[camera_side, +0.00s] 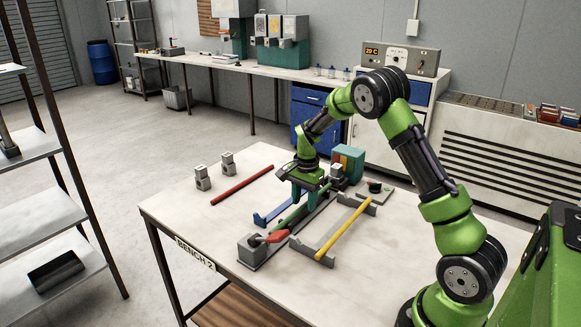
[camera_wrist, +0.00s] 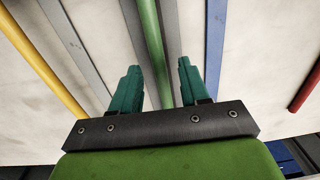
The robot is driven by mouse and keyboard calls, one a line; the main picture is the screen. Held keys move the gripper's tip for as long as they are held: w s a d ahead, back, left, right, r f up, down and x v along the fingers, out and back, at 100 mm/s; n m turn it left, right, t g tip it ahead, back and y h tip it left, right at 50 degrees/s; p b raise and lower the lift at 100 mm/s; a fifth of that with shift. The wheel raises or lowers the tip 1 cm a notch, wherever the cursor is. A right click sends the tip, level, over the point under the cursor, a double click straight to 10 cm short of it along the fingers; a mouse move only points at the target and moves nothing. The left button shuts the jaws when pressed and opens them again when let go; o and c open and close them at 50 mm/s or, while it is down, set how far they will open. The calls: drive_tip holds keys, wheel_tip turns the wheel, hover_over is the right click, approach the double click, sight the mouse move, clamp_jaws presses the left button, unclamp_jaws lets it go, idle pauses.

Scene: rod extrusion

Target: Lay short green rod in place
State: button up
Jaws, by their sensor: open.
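The short green rod (camera_side: 290,218) lies along a grey rail-like fixture (camera_side: 318,209), its near end close to the grey end block. In the wrist view the green rod (camera_wrist: 152,45) runs between my two teal fingers, over the grey rail. My gripper (camera_side: 301,194) is open and low over the rod, with a finger on each side; in the wrist view the fingers (camera_wrist: 159,70) show gaps to the rod on both sides.
A yellow rod (camera_side: 343,228) lies on a grey rack to the right. A blue bar (camera_side: 272,213) and a red rod (camera_side: 242,186) lie left. The bench's front left is clear.

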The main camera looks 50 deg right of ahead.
wheel_tip(320, 180, up, 17)
drive_tip(key=shift+s, duration=0.25)
drive_tip(key=shift+f, duration=0.15)
drive_tip(key=s+a+r+n+t+y, duration=0.1)
drive_tip(key=s+a+r+n+t, duration=0.1)
drive_tip(key=s+a+n, duration=0.5)
drive_tip(key=s+a+r+n+t+y, duration=0.1)
drive_tip(key=s+a+n+t, duration=0.3)
drive_tip(key=s+a, duration=0.9)
drive_tip(key=a+r+n, duration=0.1)
drive_tip(key=n, duration=0.2)
drive_tip(key=shift+r+t, duration=0.15)
drive_tip(key=shift+t, duration=0.25)
drive_tip(key=shift+w, duration=0.1)
